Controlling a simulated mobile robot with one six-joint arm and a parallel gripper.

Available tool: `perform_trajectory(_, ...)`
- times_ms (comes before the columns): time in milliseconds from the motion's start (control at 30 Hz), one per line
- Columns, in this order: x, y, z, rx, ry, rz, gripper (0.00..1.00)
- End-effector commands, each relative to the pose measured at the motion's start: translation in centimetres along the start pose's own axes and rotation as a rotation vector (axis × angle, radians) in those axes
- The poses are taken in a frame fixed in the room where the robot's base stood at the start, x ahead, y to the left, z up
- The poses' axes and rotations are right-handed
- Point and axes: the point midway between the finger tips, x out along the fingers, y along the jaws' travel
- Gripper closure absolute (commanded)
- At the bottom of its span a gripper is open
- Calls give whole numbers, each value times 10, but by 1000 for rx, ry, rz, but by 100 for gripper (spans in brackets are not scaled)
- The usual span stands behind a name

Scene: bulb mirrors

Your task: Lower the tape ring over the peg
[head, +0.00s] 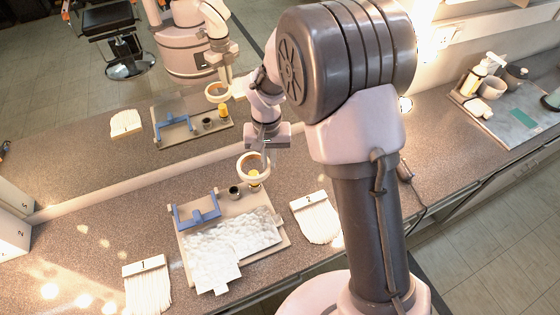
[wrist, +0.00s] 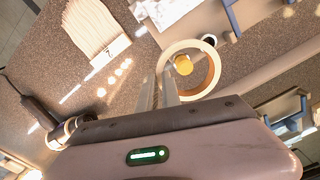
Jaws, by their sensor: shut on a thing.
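The tape ring, cream with a brown inside (head: 240,168), hangs in my gripper (head: 264,151), which is shut on its rim. The ring also shows in the wrist view (wrist: 164,62), with the gripper fingers (wrist: 160,80) at its near left edge. A short yellow peg (head: 254,181) stands on the tray below the ring. In the wrist view the yellow peg (wrist: 184,65) shows through the ring's opening, left of its middle.
The beige tray (head: 284,238) also carries a dark cup (head: 234,192), a blue bracket (head: 196,212) and a crumpled whitish sheet (head: 230,248). Pale fringed pieces marked 1 (head: 147,285) and 2 (head: 316,218) lie either side. A mirror (head: 75,165) stands behind the counter.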

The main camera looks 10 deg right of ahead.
Motion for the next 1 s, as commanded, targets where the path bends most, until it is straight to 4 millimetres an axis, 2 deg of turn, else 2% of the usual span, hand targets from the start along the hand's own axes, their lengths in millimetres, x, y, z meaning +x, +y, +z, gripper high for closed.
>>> perform_trajectory(267,3,0,0,-1,0,0,100)
perform_trajectory(433,12,0,0,-1,0,0,100)
perform_trajectory(1000,75,1,1,-2,0,0,100)
